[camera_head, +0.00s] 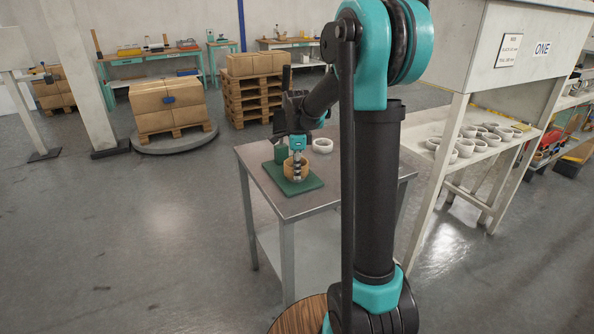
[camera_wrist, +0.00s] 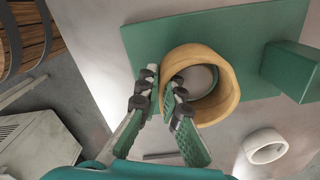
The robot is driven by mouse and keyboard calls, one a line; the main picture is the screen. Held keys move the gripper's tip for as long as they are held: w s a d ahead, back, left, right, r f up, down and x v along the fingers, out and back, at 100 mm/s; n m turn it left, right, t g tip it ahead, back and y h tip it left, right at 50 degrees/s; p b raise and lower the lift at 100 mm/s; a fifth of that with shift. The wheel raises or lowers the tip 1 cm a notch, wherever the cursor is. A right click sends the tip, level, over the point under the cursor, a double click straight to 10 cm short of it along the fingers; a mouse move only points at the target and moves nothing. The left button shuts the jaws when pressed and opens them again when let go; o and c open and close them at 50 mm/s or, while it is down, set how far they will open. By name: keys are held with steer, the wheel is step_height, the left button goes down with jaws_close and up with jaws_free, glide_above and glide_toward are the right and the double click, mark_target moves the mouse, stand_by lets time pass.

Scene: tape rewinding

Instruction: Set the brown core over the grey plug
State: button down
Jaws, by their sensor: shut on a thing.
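The brown core (camera_head: 289,169) is a short, thick-walled ring, seen over the green plate on the metal table. It also shows in the wrist view (camera_wrist: 229,90), with its opening towards the camera. My gripper (camera_wrist: 163,90) is shut on the core's left wall, one finger outside and one inside the ring. In the head view my gripper (camera_head: 297,170) points down at the core. A round grey face, seemingly the grey plug (camera_wrist: 201,78), shows inside the core's opening, partly hidden by the wall and finger. I cannot tell whether the core rests on the plate or hangs above it.
The green plate (camera_wrist: 150,40) carries an upright green block (camera_wrist: 290,68) to the core's right. A white ring (camera_wrist: 264,146) lies on the bare tabletop; it also shows behind the plate (camera_head: 322,146). A shelf (camera_head: 490,145) with several white rings stands at right.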

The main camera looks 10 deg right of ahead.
steer(key=c, duration=1.6)
jaws_free()
steer(key=shift+f, duration=0.15)
step_height(320, 180, up, 12)
steer(key=shift+r, duration=0.1)
